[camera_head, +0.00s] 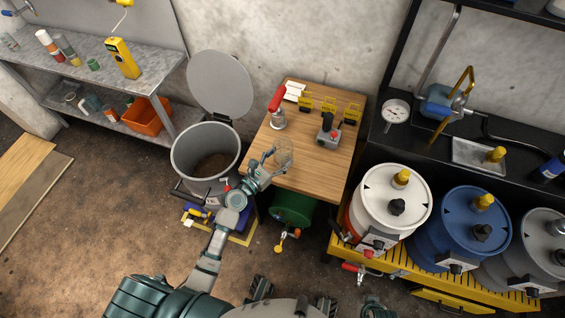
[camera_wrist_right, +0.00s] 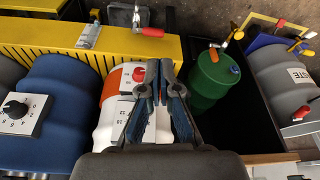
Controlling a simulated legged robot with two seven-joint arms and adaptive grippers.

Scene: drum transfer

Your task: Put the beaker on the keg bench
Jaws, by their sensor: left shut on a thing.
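A clear glass beaker (camera_head: 284,154) is in my left gripper (camera_head: 270,160), whose fingers are shut on it. In the head view it overlaps the left front part of a wooden-topped bench (camera_head: 312,165); I cannot tell whether it touches the top. My right gripper (camera_wrist_right: 158,78) shows in the right wrist view with its fingers together and nothing visible between them. Behind it are a white and orange drum (camera_wrist_right: 118,95) and a green drum (camera_wrist_right: 213,80). The frames do not make clear which bench is named for kegs.
The wooden top also holds a red-handled tool (camera_head: 277,105), yellow items (camera_head: 328,104) and a grey device (camera_head: 328,132). A lidded grey bin (camera_head: 205,150) stands left. White (camera_head: 385,215), blue (camera_head: 455,235) and grey drums stand right on a yellow grated base, before a black bench (camera_head: 420,150).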

